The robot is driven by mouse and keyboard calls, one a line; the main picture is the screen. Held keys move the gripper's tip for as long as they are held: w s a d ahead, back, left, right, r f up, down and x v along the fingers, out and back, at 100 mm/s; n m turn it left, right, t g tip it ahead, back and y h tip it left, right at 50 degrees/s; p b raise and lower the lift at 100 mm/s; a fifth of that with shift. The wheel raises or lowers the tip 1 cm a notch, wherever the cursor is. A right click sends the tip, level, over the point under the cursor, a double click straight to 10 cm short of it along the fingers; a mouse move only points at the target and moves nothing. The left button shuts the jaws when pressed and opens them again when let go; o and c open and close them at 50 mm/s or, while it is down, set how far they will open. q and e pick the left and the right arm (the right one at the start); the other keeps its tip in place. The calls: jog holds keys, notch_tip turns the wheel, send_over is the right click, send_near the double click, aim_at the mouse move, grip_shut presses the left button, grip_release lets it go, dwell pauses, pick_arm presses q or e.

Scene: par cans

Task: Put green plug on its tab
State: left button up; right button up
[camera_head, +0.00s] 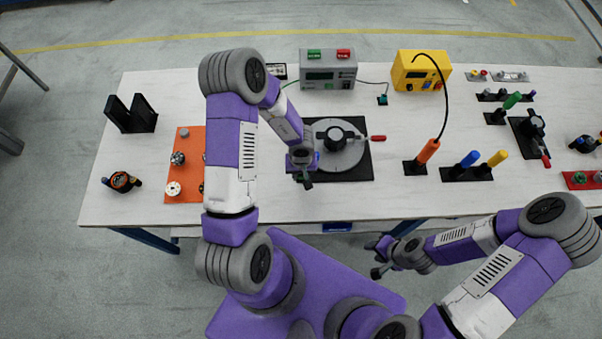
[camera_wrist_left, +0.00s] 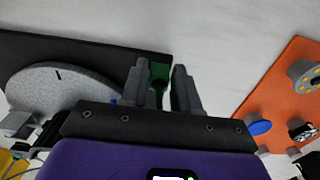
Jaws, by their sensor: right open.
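My left gripper (camera_head: 305,178) is low over the near-left edge of the black plate (camera_head: 360,172). In the left wrist view its two fingers (camera_wrist_left: 161,75) stand a little apart. A small green piece (camera_wrist_left: 160,70) shows between and behind the fingers at the plate's corner. I cannot tell whether it is the plug or its tab, or whether the fingers grip it. A teal-green piece (camera_head: 382,100) lies right of the box. My right gripper (camera_head: 378,258) is open and empty before the table.
A grey disc (camera_head: 347,157) with a black knob sits on the black plate. An orange board (camera_head: 184,193) lies to the left. Orange, blue and yellow handles stand to the right, with a yellow meter (camera_head: 420,72) behind. The white tabletop (camera_head: 270,207) in front is clear.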

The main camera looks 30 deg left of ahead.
pick_arm(q)
jog(key=o, duration=0.5)
jog(key=shift+w, duration=0.1)
jog(key=shift+o, duration=0.2)
jog(key=shift+r, duration=0.15)
notch_tip(320, 180, up, 7)
jog(key=p, duration=0.4)
jog(key=shift+r, duration=0.2)
